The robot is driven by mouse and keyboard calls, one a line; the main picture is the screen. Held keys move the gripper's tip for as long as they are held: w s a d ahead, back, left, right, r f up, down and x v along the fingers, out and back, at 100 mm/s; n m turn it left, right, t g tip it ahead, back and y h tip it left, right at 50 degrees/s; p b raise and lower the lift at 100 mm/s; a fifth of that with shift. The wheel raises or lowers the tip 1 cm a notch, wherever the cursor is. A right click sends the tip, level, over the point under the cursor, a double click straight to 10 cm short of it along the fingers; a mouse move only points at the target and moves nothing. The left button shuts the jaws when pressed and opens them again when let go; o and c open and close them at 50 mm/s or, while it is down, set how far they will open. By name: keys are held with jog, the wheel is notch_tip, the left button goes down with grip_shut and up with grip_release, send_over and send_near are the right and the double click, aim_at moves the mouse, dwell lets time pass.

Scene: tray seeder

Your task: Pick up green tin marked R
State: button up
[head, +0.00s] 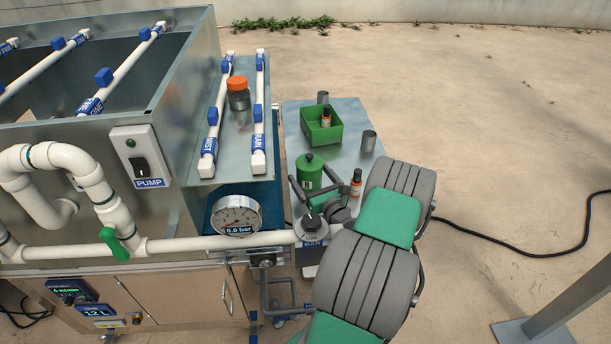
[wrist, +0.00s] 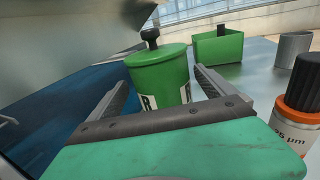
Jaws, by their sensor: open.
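The green tin (head: 309,170) with a dark knob on its lid stands upright on the grey side table. In the wrist view the tin (wrist: 158,72) shows a white label with a black R, partly hidden by my gripper. My gripper (wrist: 168,80) is open, with one finger to each side of the tin's lower part; I cannot tell how far the fingers reach along it. In the head view my gripper (head: 318,192) is just in front of the tin, partly hidden by my arm.
An orange-collared, black-capped bottle (wrist: 297,100) stands close right of my gripper. A green open box (head: 321,126) holding a bottle and two grey cylinders stand farther back on the table (head: 290,112). The seeder's metal wall and blue panel (wrist: 68,105) lie close on the left.

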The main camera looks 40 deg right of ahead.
jog(key=p+x, duration=0.1)
jog(key=x, duration=0.4)
jog(key=shift+d+r, duration=0.1)
jog(key=c, duration=1.8)
